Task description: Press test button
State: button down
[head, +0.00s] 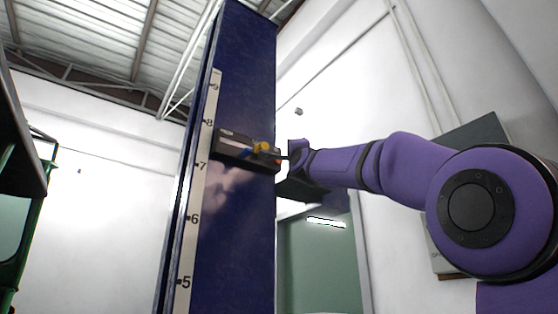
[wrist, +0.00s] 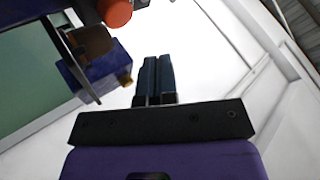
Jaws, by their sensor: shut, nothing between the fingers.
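A dark box-shaped device (head: 232,150) is mounted across the tall blue column in the head view. It has a yellow part and a small red-orange part (head: 278,161) at its right end. In the wrist view a round red-orange knob or button (wrist: 115,12) shows large at the top, left of my fingers. I cannot read any label, so I cannot tell for sure that it is the test button. My gripper (wrist: 157,62) is shut and empty, its fingertips apart from the red-orange part in that view. In the head view my gripper (head: 284,158) is close to the device's right end.
The blue column (head: 245,70) carries a numbered scale (head: 196,205) on its left edge. A blue block with a yellow tip (wrist: 98,74) and a thin dark plate (wrist: 75,65) are left of my fingers. A green door (head: 318,262) and white walls lie behind.

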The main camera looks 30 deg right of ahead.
jog(key=shift+s, duration=1)
jog(key=s+a+f+n+g+y, duration=0.1)
jog(key=a+f+n+g+y, duration=0.25)
jog(key=f, duration=0.75)
jog(key=s+a+f+n+g+y, duration=0.25)
jog(key=f+n, duration=0.25)
jog(key=f, duration=0.5)
jog(key=s+a+f+n+g+y, duration=0.1)
jog(key=a+f+n+g+y, duration=0.25)
jog(key=f, duration=0.75)
jog(key=s+a+f+n+g, duration=0.1)
jog(key=s+f+n+g, duration=0.1)
jog(key=s+f, duration=0.4)
jog(key=s+a+f+n+g, duration=0.1)
jog(key=s+f+n+g, duration=0.2)
jog(key=s+f, duration=0.4)
jog(key=s+a+f+n+g, duration=0.2)
jog(key=s+f+g, duration=0.2)
jog(key=f, duration=1.3)
jog(key=s, duration=0.2)
jog(key=shift+s+f+n, duration=0.35)
jog(key=shift+s+n, duration=0.05)
jog(key=shift+g, duration=0.25)
